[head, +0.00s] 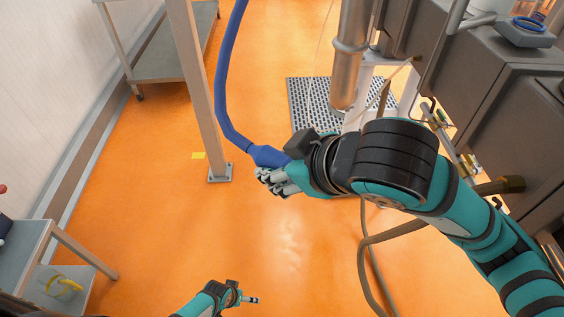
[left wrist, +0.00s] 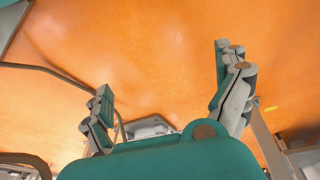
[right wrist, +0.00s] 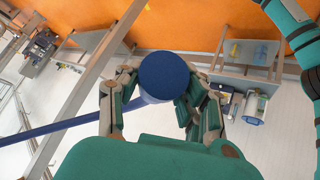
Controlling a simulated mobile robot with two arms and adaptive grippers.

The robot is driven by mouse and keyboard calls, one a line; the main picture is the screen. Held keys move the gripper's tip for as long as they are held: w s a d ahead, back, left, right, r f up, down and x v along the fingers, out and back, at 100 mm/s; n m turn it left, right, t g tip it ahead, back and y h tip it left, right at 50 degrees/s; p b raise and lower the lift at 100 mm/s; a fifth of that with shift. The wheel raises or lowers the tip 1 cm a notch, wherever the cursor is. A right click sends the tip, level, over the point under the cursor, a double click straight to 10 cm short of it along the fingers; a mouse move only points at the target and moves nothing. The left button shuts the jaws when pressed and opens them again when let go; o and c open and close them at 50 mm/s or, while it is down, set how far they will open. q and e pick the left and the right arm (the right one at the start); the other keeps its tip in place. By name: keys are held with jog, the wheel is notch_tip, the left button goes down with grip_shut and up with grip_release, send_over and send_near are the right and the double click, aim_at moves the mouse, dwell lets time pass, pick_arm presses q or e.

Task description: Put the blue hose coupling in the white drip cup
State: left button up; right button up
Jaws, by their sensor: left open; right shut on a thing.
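The blue hose coupling (head: 268,156) is at the lower end of a blue hose (head: 222,85) that hangs from above in the head view. My right gripper (head: 272,178) is shut on the coupling and holds it above the orange floor, just right of a post foot. In the right wrist view the coupling's round blue end (right wrist: 165,75) shows between the fingers. My left gripper (head: 248,298) is low in the head view, open and empty; its spread fingers show in the left wrist view (left wrist: 163,75). I cannot make out the white drip cup for certain.
A beige post (head: 200,90) stands left of the coupling. A steel pipe (head: 350,55) comes down above a floor grate (head: 302,100), behind my right arm. Grey machine housings (head: 525,120) fill the right side. A brown hose (head: 363,265) hangs below my right arm. Floor at centre-left is clear.

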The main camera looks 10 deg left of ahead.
jog(key=shift+w+r, duration=0.15)
jog(key=shift+w+d+r, duration=0.1)
jog(key=shift+w+r, duration=0.15)
jog(key=shift+r, duration=0.05)
jog(key=w+d+m+t+h, duration=0.2)
jog(key=w+d+m+h, duration=0.15)
jog(key=w+d, duration=0.45)
pick_arm(q)
jog(key=s+a+f+m+g, duration=0.1)
jog(key=s+f, duration=0.2)
jog(key=s, duration=0.9)
jog(key=s+a+f+m+g+y, duration=0.1)
jog(key=s+f, duration=0.2)
jog(key=s, duration=1)
jog(key=shift+f+m, duration=0.15)
jog(key=shift+m, duration=0.25)
pick_arm(e)
jog(key=s+d+f+m+h, duration=0.1)
jog(key=d+f+m+h, duration=0.1)
jog(key=d+f, duration=0.3)
jog(key=s+d+f+m+t+h, duration=0.1)
jog(key=d+f+m, duration=0.4)
jog(key=d, duration=0.8)
jog(key=shift+d+f+t+h, duration=0.3)
jog(key=shift+d+f+h, duration=0.1)
jog(key=shift+f, duration=0.1)
